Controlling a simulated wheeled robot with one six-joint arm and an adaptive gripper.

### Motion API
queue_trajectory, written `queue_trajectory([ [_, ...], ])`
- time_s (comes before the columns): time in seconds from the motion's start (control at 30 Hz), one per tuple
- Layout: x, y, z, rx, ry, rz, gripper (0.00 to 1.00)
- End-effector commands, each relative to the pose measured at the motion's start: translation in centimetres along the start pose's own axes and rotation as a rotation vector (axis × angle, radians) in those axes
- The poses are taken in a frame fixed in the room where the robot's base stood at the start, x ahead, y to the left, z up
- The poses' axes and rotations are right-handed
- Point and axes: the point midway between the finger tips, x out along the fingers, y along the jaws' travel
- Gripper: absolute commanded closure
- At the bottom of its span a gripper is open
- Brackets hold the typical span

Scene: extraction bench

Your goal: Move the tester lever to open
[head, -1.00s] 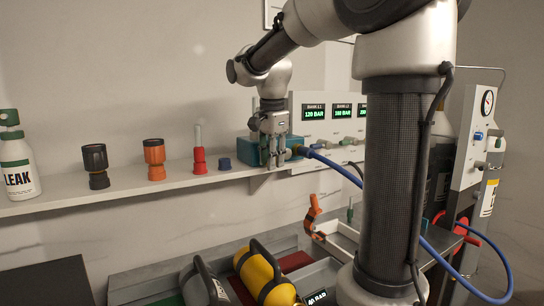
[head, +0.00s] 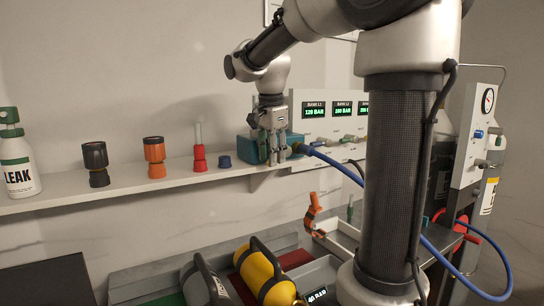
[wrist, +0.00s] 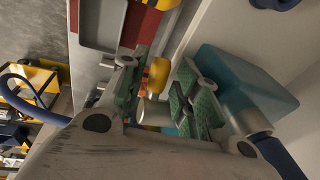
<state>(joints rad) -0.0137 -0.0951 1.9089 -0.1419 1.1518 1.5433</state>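The tester, a teal box (head: 246,149), stands on the shelf with a blue hose (head: 340,166) leading off its right side. In the wrist view the teal box (wrist: 245,88) is right of my fingers. My gripper (head: 274,158) points down in front of the box. In the wrist view my gripper (wrist: 160,95) has its green-padded fingers spread. An orange, lever-like part (wrist: 158,76) and a rounded yellow fitting (wrist: 155,112) show in the gap. I cannot tell whether the pads touch them. My fingers hide much of the box's front in the head view.
A gauge panel (head: 330,128) is at right. Cylinders, including a yellow one (head: 258,272), lie below.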

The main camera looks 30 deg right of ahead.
Motion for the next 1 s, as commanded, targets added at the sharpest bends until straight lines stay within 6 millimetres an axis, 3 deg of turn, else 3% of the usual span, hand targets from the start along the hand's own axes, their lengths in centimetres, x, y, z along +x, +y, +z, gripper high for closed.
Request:
queue_trajectory([
  [0.3, -6.8, -0.1, 0.0, -0.001, 0.000, -0.006, 0.68],
  [0.5, -10.1, -0.1, 0.0, 0.000, 0.000, -0.005, 0.68],
  [0.7, -11.2, 0.0, 0.0, 0.000, 0.000, -0.003, 0.68],
  [1.0, -11.1, 0.0, 0.0, -0.005, 0.000, -0.005, 0.68],
])
